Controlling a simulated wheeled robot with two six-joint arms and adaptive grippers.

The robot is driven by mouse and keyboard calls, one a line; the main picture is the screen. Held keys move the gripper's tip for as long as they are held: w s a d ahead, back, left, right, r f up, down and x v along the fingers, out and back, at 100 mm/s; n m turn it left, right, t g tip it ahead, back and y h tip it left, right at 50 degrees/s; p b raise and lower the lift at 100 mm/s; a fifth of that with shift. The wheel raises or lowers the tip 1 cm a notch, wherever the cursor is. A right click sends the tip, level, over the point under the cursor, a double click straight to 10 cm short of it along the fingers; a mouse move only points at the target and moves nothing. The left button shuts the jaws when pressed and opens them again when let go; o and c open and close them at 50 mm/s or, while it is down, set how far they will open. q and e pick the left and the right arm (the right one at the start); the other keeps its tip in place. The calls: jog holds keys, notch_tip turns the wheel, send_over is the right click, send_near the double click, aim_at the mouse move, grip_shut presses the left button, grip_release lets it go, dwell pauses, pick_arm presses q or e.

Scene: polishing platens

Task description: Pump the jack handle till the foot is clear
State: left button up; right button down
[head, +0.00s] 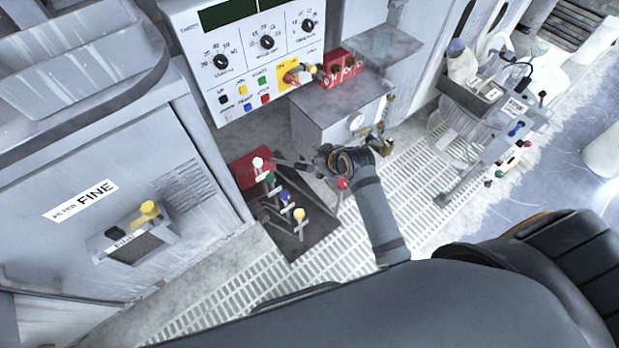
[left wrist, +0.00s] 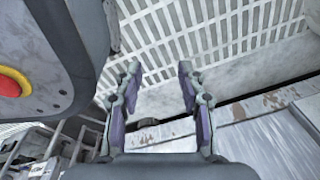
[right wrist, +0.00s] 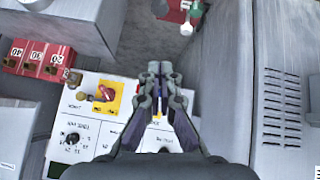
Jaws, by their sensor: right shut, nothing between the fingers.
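No jack handle or foot can be named with certainty. A dark floor plate (head: 300,240) bears upright levers with white (head: 258,163), green (head: 270,180), blue (head: 284,197) and yellow (head: 299,214) knobs. A red-knobbed lever (head: 343,184) stands just right of it, below my right gripper. My right gripper (head: 281,162) points left near the white and green knobs; contact cannot be told. In the right wrist view it is shut (right wrist: 160,70) and empty, with the green knob (right wrist: 196,10) at the top edge. My left gripper (left wrist: 158,70) is open and empty above floor grating.
A control panel (head: 200,60) with dials and coloured buttons stands behind. Red numbered blocks (head: 340,66) sit on a grey box (head: 325,112). A wheeled cart (head: 478,105) stands right. The slotted floor grating (head: 410,190) is partly free.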

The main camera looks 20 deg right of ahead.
pick_arm(q)
jog(key=shift+f, duration=0.25)
pick_arm(e)
jog(key=shift+w+a+r, duration=0.1)
jog(key=shift+w+r, duration=0.05)
jog(key=shift+r, duration=0.5)
jog(key=b, duration=0.3)
send_over(310, 168)
jog(key=w+a, duration=0.2)
jog(key=f, duration=0.8)
jog(key=shift+d, duration=0.2)
jog(key=shift+s+d+f, duration=0.25)
jog(key=shift+s+f, duration=0.15)
jog(key=shift+f, duration=0.1)
jog(key=shift+s+d+f, duration=0.25)
jog(key=shift+s+f, duration=0.1)
jog(key=shift+f, duration=0.1)
pick_arm(q)
jog(key=w+r, duration=0.1)
jog(key=w, duration=0.5)
jog(key=shift+d, duration=0.2)
pick_arm(e)
jog(key=shift+s+d+f, duration=0.25)
jog(key=shift+f, duration=0.15)
pick_arm(q)
jog(key=shift+w, duration=0.1)
